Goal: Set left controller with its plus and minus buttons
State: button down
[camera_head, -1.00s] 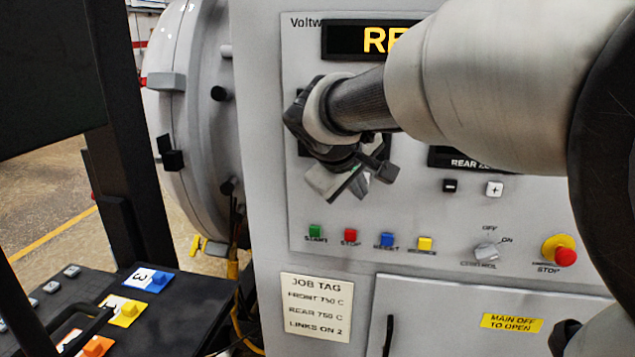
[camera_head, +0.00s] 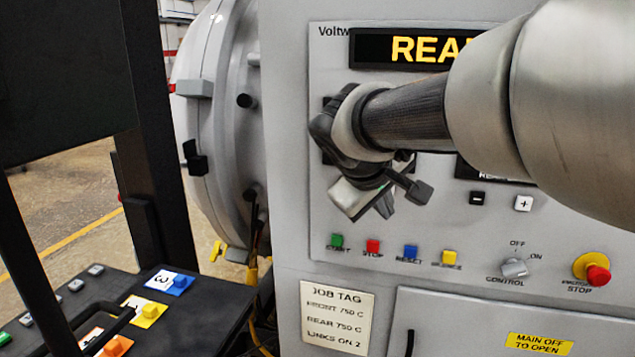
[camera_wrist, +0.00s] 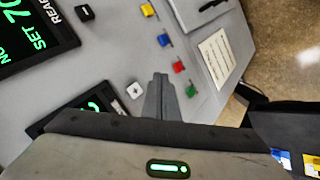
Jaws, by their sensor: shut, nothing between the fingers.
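The left controller's display (camera_wrist: 92,108) shows only as a dark edge with a bit of green in the wrist view. My gripper body covers most of it. Its white plus button (camera_wrist: 134,90) is in clear view just left of my fingertips. Its minus button is hidden. My gripper (camera_wrist: 159,77) is shut and empty, with its fingertips close to the plus button; I cannot tell whether they touch the panel. In the head view my gripper (camera_head: 365,193) hangs in front of the left controller and hides it.
The rear controller's minus (camera_head: 477,198) and plus (camera_head: 523,203) buttons lie to the right. Below are green, red, blue and yellow buttons, a control knob (camera_head: 514,266) and an emergency stop (camera_head: 597,274). The job tag (camera_head: 336,325) reads front 750 C, rear 750 C.

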jog(key=s+f+m+g+y+p, duration=0.1)
jog(key=s+m+y+p, duration=0.1)
jog(key=s, duration=0.9)
jog(key=s+f+m+g+y+p, duration=0.1)
jog(key=s+m, duration=0.3)
jog(key=s, duration=0.7)
jog(key=shift+s+d+f+y+p, duration=0.15)
jog(key=shift+d+f+y+p, duration=0.15)
jog(key=shift+f+y+p, duration=0.5)
